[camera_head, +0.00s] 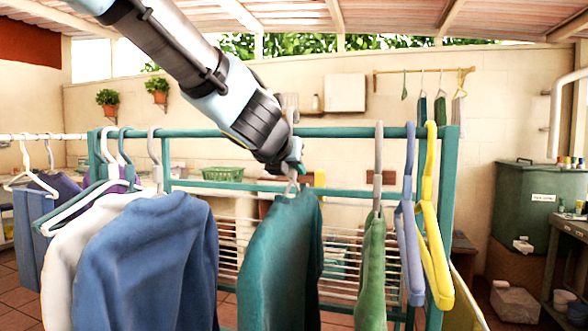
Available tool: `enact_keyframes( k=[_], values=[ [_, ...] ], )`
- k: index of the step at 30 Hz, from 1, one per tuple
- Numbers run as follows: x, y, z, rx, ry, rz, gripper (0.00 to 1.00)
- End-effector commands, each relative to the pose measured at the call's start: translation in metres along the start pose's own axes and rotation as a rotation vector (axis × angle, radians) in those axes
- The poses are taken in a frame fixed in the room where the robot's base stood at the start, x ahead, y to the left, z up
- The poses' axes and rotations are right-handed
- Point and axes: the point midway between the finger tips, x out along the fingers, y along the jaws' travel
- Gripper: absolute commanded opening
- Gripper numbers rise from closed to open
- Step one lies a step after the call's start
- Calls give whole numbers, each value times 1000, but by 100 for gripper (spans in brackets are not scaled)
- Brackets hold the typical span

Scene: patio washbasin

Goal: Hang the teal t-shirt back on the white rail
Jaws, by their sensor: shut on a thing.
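The teal t-shirt (279,250) hangs upright in the middle of the head view, on a hanger with a pale hook (291,185). My gripper (293,168) comes down from the upper left and is shut on this hanger near its hook, just above the collar. The jaws hide part of the hook. I cannot tell whether the hook touches the teal rail (340,132) behind it. The white rail (72,136) shows at the far left, with hangers on it, and runs out of the picture.
A blue garment (150,265) and a white one (62,250) hang close on the left. A green garment (372,270), a lavender hanger (409,220) and a yellow hanger (432,220) hang on the right. Gaps show on both sides of the t-shirt.

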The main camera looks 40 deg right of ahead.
Motion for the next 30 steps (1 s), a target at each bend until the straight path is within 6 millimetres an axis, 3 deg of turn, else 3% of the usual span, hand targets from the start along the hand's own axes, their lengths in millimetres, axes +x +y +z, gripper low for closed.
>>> enact_keyframes(
  k=[21, 30],
  values=[
    [-91, 0, -27, 0, -2, 0, 0],
    [-96, 0, -31, 0, 0, 1, 0]
  ],
)
